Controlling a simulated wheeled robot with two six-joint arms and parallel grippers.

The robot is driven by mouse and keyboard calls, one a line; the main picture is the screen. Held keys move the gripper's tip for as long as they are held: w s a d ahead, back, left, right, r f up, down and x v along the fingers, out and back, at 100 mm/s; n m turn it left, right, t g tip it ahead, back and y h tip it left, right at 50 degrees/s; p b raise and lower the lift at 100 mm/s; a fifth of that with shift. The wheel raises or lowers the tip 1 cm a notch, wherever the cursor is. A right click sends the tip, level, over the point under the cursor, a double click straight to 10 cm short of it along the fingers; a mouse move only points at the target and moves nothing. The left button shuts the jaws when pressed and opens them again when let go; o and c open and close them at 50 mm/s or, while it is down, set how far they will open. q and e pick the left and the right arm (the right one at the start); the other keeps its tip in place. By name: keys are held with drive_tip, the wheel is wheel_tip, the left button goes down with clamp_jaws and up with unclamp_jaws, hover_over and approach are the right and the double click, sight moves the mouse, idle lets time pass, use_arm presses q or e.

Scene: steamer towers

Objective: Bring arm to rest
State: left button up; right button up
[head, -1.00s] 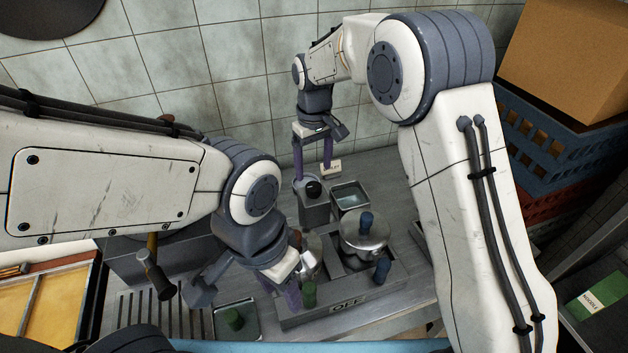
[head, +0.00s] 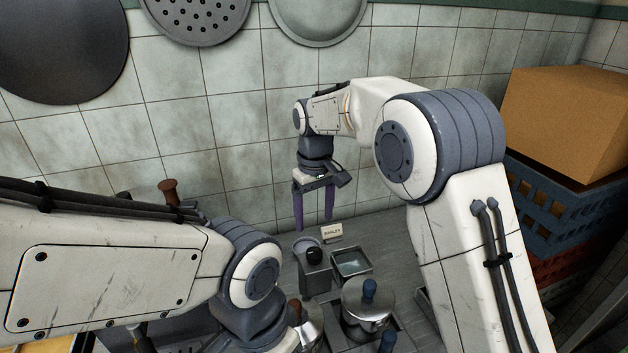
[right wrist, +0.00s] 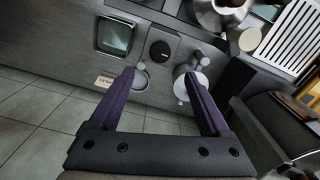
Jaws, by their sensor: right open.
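My right gripper (head: 313,222) is open and empty. Its purple fingers point down at the back of the grey counter (head: 395,250), near the tiled wall. In the head view its tips show just above a small white label card (head: 332,233) and a round grey holder with a black knob (head: 314,256). In the right wrist view the open fingers (right wrist: 160,75) have nothing between them. My left arm comes in from the left, and its gripper is cut off below the head view's lower edge.
A square basin (head: 352,262) and a lidded metal pot (head: 367,306) with a blue knob stand on the counter. A cardboard box (head: 565,120) sits on stacked blue and red crates (head: 560,215) at the right. Pans hang on the wall. The air around the right gripper is clear.

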drive_tip(key=s+a+r, duration=0.1)
drive_tip(key=s+r, duration=0.2)
drive_tip(key=s, duration=1.3)
drive_tip(key=s+d+f, duration=0.2)
drive_tip(key=s, duration=0.6)
drive_tip(key=s+d+f+y, duration=0.1)
drive_tip(key=s+d+f, duration=0.1)
drive_tip(key=s, duration=0.6)
drive_tip(key=shift+d+n, duration=0.4)
drive_tip(key=shift+d, duration=0.35)
